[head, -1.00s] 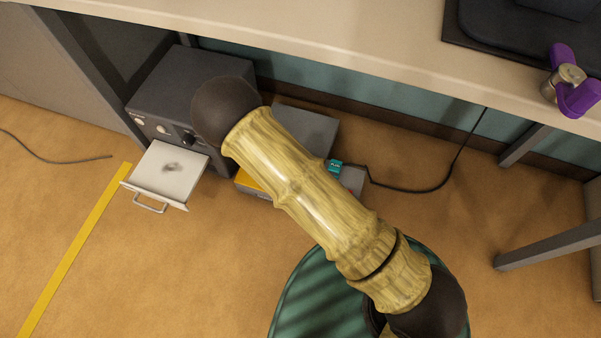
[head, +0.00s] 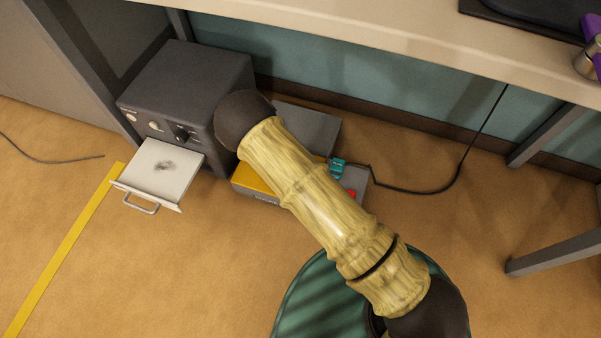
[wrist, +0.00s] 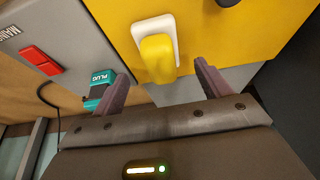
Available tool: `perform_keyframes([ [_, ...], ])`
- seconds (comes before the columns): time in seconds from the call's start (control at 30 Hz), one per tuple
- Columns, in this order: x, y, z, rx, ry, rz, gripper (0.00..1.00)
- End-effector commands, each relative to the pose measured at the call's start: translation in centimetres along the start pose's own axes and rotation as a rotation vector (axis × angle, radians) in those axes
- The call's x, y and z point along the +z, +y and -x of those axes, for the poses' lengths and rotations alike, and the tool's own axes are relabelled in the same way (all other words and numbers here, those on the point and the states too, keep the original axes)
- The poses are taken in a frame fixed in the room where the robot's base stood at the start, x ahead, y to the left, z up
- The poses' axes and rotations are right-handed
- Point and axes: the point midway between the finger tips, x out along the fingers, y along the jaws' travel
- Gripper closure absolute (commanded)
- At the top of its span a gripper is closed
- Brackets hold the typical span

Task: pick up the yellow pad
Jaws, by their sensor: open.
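In the wrist view a yellow, rounded piece (wrist: 158,55) sits on a white plate fixed to a flat yellow panel (wrist: 105,25); it may be the yellow pad, but I cannot tell for sure. My gripper (wrist: 160,85) is open and empty. Its two fingers point at the panel, one on each side of the yellow piece and apart from it. In the head view part of the yellow panel (head: 252,178) shows beside my arm. My gripper and the yellow piece are hidden there.
A teal plug (wrist: 108,82) and a red switch (wrist: 40,60) are left of the yellow panel. In the head view a dark cabinet (head: 190,80) has its pale drawer (head: 163,170) pulled out. A cable (head: 430,190) lies right; a worktop (head: 380,45) overhangs.

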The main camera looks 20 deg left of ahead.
Motion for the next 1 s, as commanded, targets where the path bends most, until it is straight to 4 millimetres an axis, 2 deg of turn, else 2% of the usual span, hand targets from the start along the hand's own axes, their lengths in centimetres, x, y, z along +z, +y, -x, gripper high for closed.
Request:
perform_keyframes([
  [0.17,0.1,0.0,-0.5,0.000,0.000,-0.001,0.24],
  [0.6,-0.1,-0.1,-5.1,0.000,0.000,0.000,0.24],
  [1.0,-0.3,-0.2,-5.2,0.000,0.000,0.000,0.24],
])
